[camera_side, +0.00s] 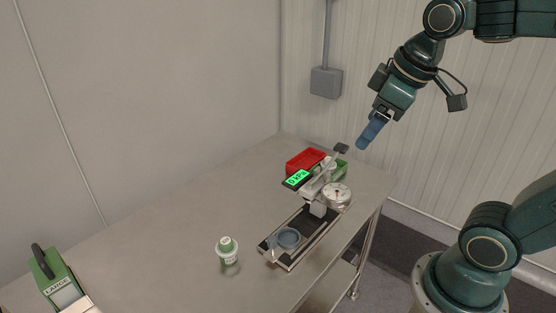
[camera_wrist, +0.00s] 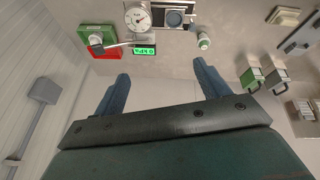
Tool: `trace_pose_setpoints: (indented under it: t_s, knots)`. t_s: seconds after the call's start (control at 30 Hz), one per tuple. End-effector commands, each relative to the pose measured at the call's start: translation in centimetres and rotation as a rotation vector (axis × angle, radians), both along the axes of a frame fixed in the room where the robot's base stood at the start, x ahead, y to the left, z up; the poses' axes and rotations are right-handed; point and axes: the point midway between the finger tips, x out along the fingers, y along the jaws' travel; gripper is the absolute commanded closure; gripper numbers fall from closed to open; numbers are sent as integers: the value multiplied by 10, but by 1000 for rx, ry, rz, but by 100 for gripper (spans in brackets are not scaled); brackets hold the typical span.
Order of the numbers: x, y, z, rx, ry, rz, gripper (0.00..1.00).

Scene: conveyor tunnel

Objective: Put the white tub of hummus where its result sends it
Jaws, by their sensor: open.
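A small white tub with a green lid and label (camera_side: 228,254) stands upright on the table, left of the test rig. It also shows in the wrist view (camera_wrist: 204,41). Its printing is too small to read. The rig has a dark track (camera_side: 301,243) with a grey-blue round piece (camera_side: 288,238), a dial gauge (camera_side: 337,195) and a lit green display (camera_side: 297,178) that reads 0 kPa. A red bin (camera_side: 304,160) and a green bin (camera_side: 342,169) sit behind the rig. My gripper (camera_side: 362,144) is open and empty, high above the table; its blue fingers are spread in the wrist view (camera_wrist: 162,82).
A green box labelled LARGE (camera_side: 56,281) stands at the table's left end. The wrist view shows two green-and-white boxes (camera_wrist: 263,76) there. A white object (camera_wrist: 96,39) shows at the green bin. An arm of the rig rises near the bins. The table's middle is clear.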

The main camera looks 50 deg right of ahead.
Motion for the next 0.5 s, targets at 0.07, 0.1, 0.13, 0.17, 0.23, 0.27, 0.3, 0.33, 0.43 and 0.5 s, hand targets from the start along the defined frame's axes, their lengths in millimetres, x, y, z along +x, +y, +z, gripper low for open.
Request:
trace_pose_setpoints:
  t_s: [0.07, 0.1, 0.13, 0.17, 0.23, 0.27, 0.3, 0.33, 0.43, 0.5]
  knots:
    - [-18, 8, -4, 31, -26, -49, 26]
    - [-25, 10, -7, 49, -36, -74, 26]
    - [-31, 12, -9, 60, -43, -92, 26]
    - [-36, 14, -11, 72, -50, -110, 26]
    - [-45, 17, -16, 97, -63, -147, 26]
    - [-49, 19, -18, 106, -68, -159, 26]
    - [-53, 20, -20, 117, -73, -174, 26]
    - [-56, 21, -21, 125, -76, -185, 26]
    - [-61, 22, -24, 141, -83, -207, 26]
    - [-63, 23, -26, 146, -84, -215, 26]
